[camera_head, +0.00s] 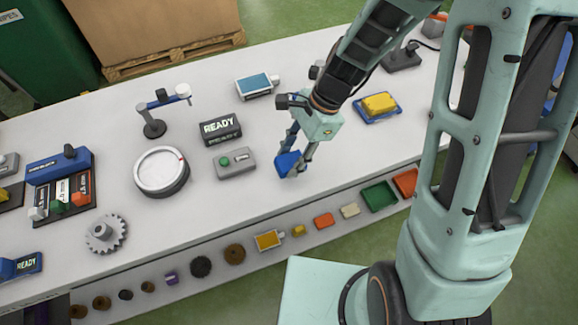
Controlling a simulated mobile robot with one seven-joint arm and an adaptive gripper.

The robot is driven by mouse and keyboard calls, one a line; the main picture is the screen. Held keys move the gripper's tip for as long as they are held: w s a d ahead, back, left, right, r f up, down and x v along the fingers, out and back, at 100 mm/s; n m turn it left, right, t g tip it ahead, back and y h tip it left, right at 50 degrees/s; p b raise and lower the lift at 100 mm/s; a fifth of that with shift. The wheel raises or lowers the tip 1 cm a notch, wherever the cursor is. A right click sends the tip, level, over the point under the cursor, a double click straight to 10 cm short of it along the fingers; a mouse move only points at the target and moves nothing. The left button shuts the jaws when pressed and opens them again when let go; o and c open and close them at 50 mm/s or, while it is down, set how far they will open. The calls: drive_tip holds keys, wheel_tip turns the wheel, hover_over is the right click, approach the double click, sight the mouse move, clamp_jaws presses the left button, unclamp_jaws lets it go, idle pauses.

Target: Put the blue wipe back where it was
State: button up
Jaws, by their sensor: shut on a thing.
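My gripper (295,158) is at the middle of the white bench, right of the grey box with a green button. It is shut on the blue wipe (288,164), a small folded blue block between its fingers. I cannot tell whether the wipe touches the bench top or hangs just above it. A yellow wipe or sponge (379,103) lies on a blue tray (365,119) to the right of my gripper.
Near my gripper stand the grey button box (234,163), a black READY sign (221,127) and a blue-topped device (257,85). A round turntable (161,171) and a gear (105,233) are further left. Several small parts lie on a lower shelf along the front.

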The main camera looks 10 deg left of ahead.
sight(289, 166)
drive_tip(key=shift+w+a+f+b, duration=0.1)
drive_tip(key=shift+a+f+b, duration=0.05)
drive_tip(key=shift+f+b, duration=0.7)
drive_tip(key=shift+w+a+f+b, duration=0.1)
drive_tip(key=shift+f+b, duration=0.45)
drive_tip(key=shift+f, duration=0.45)
drive_tip(key=shift+f, duration=0.1)
drive_tip(key=shift+f, duration=0.15)
drive_tip(key=o, duration=1)
drive_tip(key=shift+o, duration=0.2)
drive_tip(key=v, duration=1.2)
drive_tip(key=shift+r, duration=0.3)
drive_tip(key=shift+a, duration=0.1)
